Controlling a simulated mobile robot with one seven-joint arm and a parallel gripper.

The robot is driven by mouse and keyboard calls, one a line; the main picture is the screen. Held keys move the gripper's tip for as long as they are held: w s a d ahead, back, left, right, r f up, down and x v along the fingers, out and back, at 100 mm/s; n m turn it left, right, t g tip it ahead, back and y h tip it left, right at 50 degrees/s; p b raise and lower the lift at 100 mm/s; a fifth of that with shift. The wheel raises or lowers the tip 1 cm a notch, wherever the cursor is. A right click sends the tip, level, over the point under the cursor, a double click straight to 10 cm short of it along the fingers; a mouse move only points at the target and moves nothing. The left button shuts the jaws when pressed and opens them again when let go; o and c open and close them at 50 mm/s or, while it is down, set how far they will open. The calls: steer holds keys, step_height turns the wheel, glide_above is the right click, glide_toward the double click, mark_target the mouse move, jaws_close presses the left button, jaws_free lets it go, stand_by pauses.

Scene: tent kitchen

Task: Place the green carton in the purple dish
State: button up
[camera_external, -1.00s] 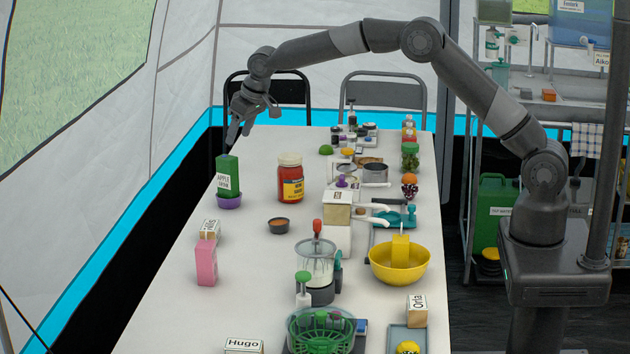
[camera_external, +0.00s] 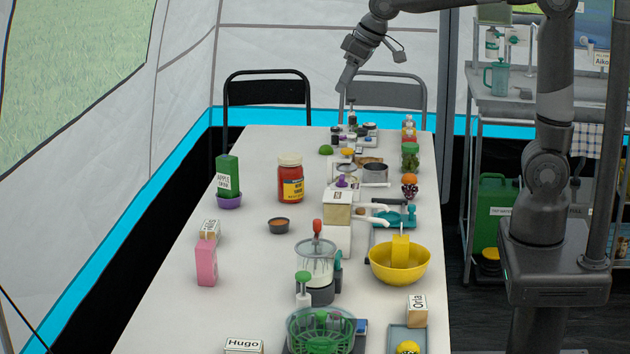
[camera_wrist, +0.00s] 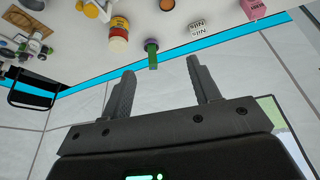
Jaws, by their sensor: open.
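The green carton (camera_external: 227,174), labelled apple drink, stands in the small purple dish (camera_external: 229,202) at the left edge of the table. It looks upright or only slightly tilted, with its lower end inside the dish. The carton also shows in the wrist view (camera_wrist: 152,57), with the dish (camera_wrist: 152,42) at its end. My gripper (camera_external: 347,82) is up above the far end of the table, well away from the carton. In the wrist view my gripper (camera_wrist: 160,68) has its fingers apart with nothing between them.
A jar with a yellow label (camera_external: 290,180) stands right of the dish. A pink carton (camera_external: 206,263), a small brown bowl (camera_external: 279,226) and a yellow bowl (camera_external: 399,270) are nearer. Two chairs (camera_external: 265,92) stand behind the table. The table's middle left is mostly clear.

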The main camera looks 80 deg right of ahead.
steer(key=s+a+f+n, duration=0.1)
steer(key=s+a+f, duration=0.1)
steer(key=s, duration=1)
steer(key=s+a+f+y, duration=0.1)
steer(key=s+f, duration=0.3)
steer(key=s, duration=0.8)
steer(key=shift+s+a+n, duration=0.3)
steer(key=shift+a+n, duration=0.1)
steer(key=shift+a, duration=0.5)
stand_by(4.7)
